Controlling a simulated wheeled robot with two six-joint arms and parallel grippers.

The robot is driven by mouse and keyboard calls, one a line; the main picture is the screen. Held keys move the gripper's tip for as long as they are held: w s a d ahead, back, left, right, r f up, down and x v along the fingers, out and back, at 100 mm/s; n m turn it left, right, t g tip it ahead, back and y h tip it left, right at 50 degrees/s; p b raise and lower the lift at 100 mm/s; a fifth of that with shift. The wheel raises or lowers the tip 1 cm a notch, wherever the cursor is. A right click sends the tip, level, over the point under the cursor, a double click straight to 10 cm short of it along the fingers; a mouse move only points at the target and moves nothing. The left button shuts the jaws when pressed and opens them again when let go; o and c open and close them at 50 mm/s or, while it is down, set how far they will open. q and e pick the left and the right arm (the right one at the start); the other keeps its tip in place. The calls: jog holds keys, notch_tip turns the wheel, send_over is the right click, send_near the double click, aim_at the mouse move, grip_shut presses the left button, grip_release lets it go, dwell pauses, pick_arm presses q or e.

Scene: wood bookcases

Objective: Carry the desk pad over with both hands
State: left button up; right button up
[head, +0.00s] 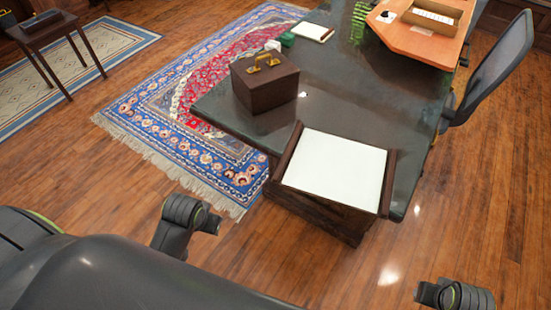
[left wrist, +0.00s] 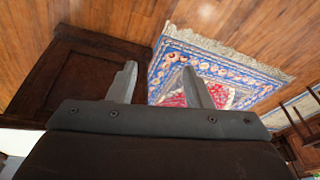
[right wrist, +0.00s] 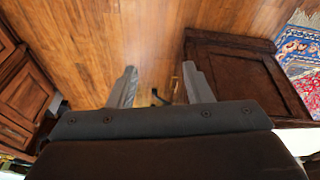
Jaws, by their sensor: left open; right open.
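The desk pad (head: 335,168) appears as a flat white sheet between two dark wooden side rails, at the near end of the dark desk (head: 240,118). Its near side has a dark wooden face. My left gripper (left wrist: 159,78) is open and empty, with dark wood panelling and the blue rug beyond its fingers. My right gripper (right wrist: 159,78) is open and empty over the wooden floor, with dark wood panelling to its right. In the head view both arms are apart from the pad, left and right of it. The fingertips are hard to make out there.
A brown box (head: 265,82) with a gold handle stands on the desk behind the pad. A mesh chair (head: 490,70) stands at the right. A patterned rug (head: 180,120) lies left of the desk. Open wooden floor (head: 480,210) surrounds the near end.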

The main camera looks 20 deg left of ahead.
pick_arm(q)
jog(key=w+d+r, duration=0.1)
jog(key=w+d, duration=0.1)
jog(key=w, duration=0.4)
jog(key=w+d+r, duration=0.2)
jog(key=w, duration=0.4)
pick_arm(e)
jog(key=w+a+r, duration=0.1)
jog(key=w+a, duration=0.1)
jog(key=w, duration=0.4)
jog(key=w+a+r, duration=0.1)
jog(key=w+r, duration=0.1)
jog(key=w, duration=0.4)
pick_arm(q)
notch_tip(320, 180, up, 15)
jog(key=m+g+h, duration=0.1)
jog(key=g, duration=0.2)
send_over(289, 148)
pick_arm(e)
notch_tip(289, 148, up, 15)
jog(key=g+y, duration=0.1)
jog(key=g, duration=0.2)
send_over(391, 176)
jog(key=shift+f, duration=0.1)
pick_arm(q)
notch_tip(391, 176, down, 17)
jog(key=shift+f, duration=0.2)
pick_arm(e)
notch_tip(391, 176, down, 17)
jog(key=shift+f, duration=0.2)
